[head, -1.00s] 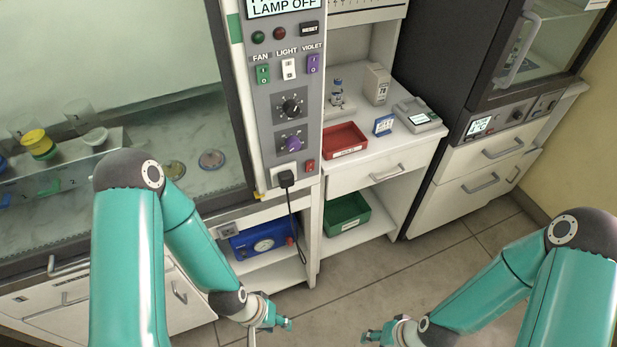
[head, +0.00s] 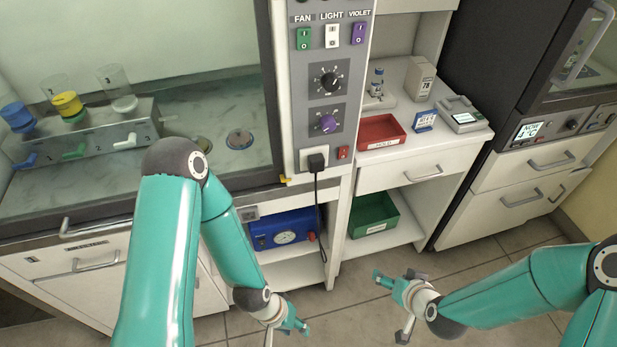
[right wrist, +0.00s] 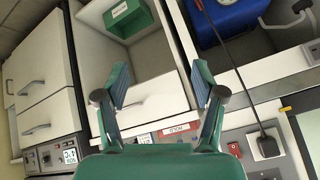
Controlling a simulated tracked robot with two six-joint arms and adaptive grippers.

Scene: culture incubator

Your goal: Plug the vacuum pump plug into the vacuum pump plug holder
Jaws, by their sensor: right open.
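The black vacuum pump plug (head: 317,161) sits in a white socket plate on the grey control panel, with its cord hanging down toward the blue vacuum pump (head: 271,231). The plug also shows at lower right in the right wrist view (right wrist: 266,144). A small grey socket (head: 250,213), which may be the plug holder, is above the pump's left end. My right gripper (head: 396,282) is open and empty, apart from the plug; its spread fingers (right wrist: 158,95) show in the right wrist view. My left gripper (head: 287,322) hangs low below the pump, its jaw opening unclear.
A red switch (head: 343,152) is beside the plug. A red tray (head: 381,131) stands on the counter above a drawer, and a green bin (head: 373,213) is on the shelf below. The cabinet glass edge is left of the panel. The floor (head: 350,310) between my grippers is clear.

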